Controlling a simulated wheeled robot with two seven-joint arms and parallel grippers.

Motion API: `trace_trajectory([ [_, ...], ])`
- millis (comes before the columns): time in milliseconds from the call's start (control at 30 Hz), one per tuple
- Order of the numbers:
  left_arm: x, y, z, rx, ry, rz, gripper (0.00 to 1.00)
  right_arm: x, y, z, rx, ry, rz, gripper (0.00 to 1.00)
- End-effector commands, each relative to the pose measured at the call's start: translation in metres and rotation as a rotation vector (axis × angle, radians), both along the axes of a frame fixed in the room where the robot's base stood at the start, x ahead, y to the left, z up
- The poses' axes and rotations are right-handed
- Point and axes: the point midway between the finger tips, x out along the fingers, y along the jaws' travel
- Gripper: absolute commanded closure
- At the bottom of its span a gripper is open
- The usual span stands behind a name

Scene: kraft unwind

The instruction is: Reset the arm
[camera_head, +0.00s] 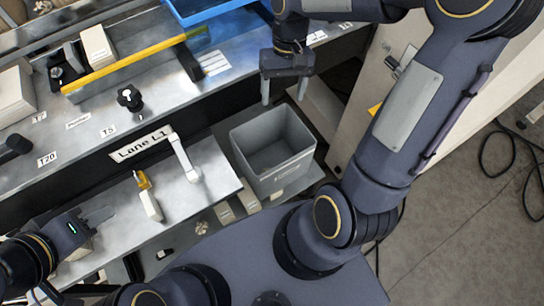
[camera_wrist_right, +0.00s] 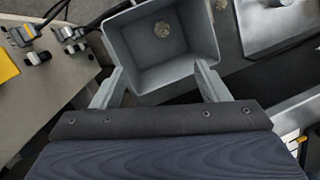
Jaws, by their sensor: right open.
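My right gripper (camera_head: 285,92) hangs at the upper middle of the head view, above and behind the grey bin. Its two fingers are apart with nothing between them. The right wrist view also shows the open fingers (camera_wrist_right: 158,86), with the bin beyond them. My left gripper (camera_head: 98,217) is at the lower left, over the lower metal shelf. Its fingers are small and seen from the side, so I cannot tell whether they are open or shut. My right arm (camera_head: 405,110) reaches up along the right side of the head view.
The grey bin (camera_head: 258,162) stands right of the Lane L1 shelf (camera_head: 215,170). A blue tray (camera_head: 205,14) and yellow rail (camera_head: 135,60) are on the upper bench. Cables (camera_head: 500,150) lie on the floor at right.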

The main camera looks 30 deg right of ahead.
Motion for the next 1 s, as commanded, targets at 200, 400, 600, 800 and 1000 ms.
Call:
trace_trajectory([
  [200,0.0,0.0,0.0,0.0,0.0,0.0,0.64,0.0,0.0,0.0,0.0,0.0,0.0,0.32],
  [400,0.0,0.0,0.0,0.0,0.0,0.0,0.64,-0.001,0.0,0.001,0.0,-0.005,0.0,0.32],
  [600,0.0,0.0,0.0,0.0,0.0,0.0,0.64,-0.026,0.0,0.028,0.013,-0.125,-0.003,0.32],
  [800,0.0,0.0,0.0,0.0,0.0,0.0,0.64,-0.08,0.007,0.06,0.057,-0.379,-0.014,0.32],
  [1000,0.0,0.0,0.0,0.0,0.0,0.0,0.64,-0.121,0.02,0.065,0.11,-0.603,-0.025,0.32],
])
